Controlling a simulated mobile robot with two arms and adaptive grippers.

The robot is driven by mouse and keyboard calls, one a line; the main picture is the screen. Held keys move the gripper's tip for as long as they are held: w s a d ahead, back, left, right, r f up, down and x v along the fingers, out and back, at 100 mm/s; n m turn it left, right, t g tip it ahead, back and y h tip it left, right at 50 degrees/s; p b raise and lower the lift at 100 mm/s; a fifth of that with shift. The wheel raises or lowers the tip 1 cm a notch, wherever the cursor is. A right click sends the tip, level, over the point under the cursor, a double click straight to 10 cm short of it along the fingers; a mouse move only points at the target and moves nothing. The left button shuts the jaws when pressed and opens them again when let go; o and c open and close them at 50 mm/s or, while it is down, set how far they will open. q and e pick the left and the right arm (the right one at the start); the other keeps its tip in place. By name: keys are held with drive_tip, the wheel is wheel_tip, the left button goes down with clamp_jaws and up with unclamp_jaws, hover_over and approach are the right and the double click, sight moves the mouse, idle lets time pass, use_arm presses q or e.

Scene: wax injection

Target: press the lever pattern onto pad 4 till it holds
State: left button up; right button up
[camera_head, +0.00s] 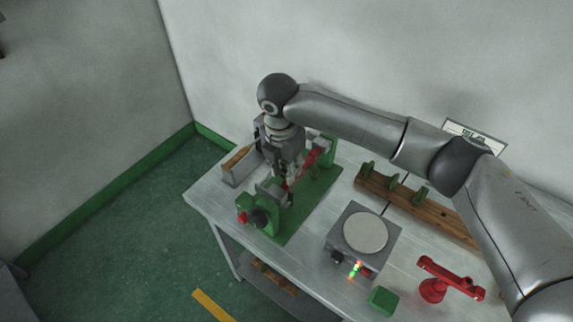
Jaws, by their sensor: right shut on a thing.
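My right gripper (289,184) points down over a green fixture (308,206) at the left part of the table. It is shut on a small piece between its fingers, which I take to be the lever pattern; the fingers hide most of it. A red bar (313,157) runs in the fixture between its two green end supports, and the gripper is right at it. I cannot tell whether the held piece touches the bar. The pads are too small to make out, so pad 4 cannot be picked out. My left gripper is not in view.
A grey device with a round pale plate (366,232) and small lights stands right of the fixture. A wooden rack (408,206) with green pieces lies behind it. A green block (382,301) and a red part (450,279) are near the front. A grey tray (240,165) stands at left.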

drive_tip(key=shift+f, duration=0.5)
idle(0.9)
drive_tip(key=shift+f+p, duration=0.1)
drive_tip(key=shift+p, duration=0.2)
idle(1.4)
drive_tip(key=o, duration=0.9)
drive_tip(key=shift+o, duration=0.6)
drive_tip(key=o, duration=0.5)
wheel_tip(320, 180, up, 7)
drive_tip(key=p, duration=0.7)
